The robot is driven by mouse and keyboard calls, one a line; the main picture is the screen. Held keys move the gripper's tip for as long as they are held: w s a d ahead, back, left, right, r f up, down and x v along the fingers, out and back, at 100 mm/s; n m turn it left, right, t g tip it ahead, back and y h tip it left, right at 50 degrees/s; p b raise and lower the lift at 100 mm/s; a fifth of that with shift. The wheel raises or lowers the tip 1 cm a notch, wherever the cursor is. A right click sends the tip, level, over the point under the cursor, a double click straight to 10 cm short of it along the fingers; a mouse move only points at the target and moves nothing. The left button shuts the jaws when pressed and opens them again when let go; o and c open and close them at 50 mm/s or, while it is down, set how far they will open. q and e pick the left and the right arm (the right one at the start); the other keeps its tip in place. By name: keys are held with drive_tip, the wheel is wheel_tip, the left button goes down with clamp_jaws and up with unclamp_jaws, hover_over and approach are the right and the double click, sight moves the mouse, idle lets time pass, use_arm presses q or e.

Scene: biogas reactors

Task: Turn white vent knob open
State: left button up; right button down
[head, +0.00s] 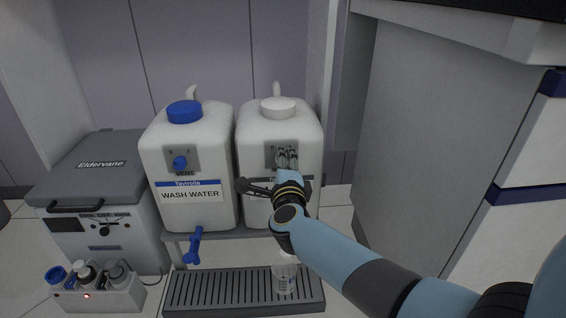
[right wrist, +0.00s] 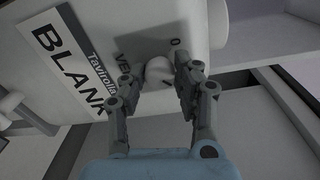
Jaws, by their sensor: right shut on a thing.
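The white vent knob (right wrist: 158,72) sits on a grey plate on the front of the white-capped jug (head: 252,118). In the right wrist view the jug's label reads "BLANK" and part of "VENT" and a "0" show beside the knob. My right gripper (head: 287,160) is at this plate, and in the right wrist view its two fingers (right wrist: 157,80) are closed on the knob from both sides. The fingers partly hide the knob, and the head view hides it behind the gripper. My left gripper is not in view.
A second jug (head: 156,140) with a blue cap, blue vent knob (head: 180,163) and blue tap (head: 194,246) stands left, labelled "WASH WATER". A clear bottle (head: 284,280) stands on the drip tray (head: 215,292) below. A grey Eldervane box (head: 95,165) is far left; a grey cabinet (head: 430,130) is right.

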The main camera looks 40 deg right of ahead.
drive_tip(key=shift+f, duration=0.2)
drive_tip(key=c, duration=1.2)
unclamp_jaws()
drive_tip(key=shift+o, duration=1.1)
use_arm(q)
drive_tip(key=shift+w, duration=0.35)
use_arm(e)
drive_tip(key=shift+r, duration=0.1)
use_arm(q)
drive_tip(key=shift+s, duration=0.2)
use_arm(e)
drive_tip(key=v, duration=1.2)
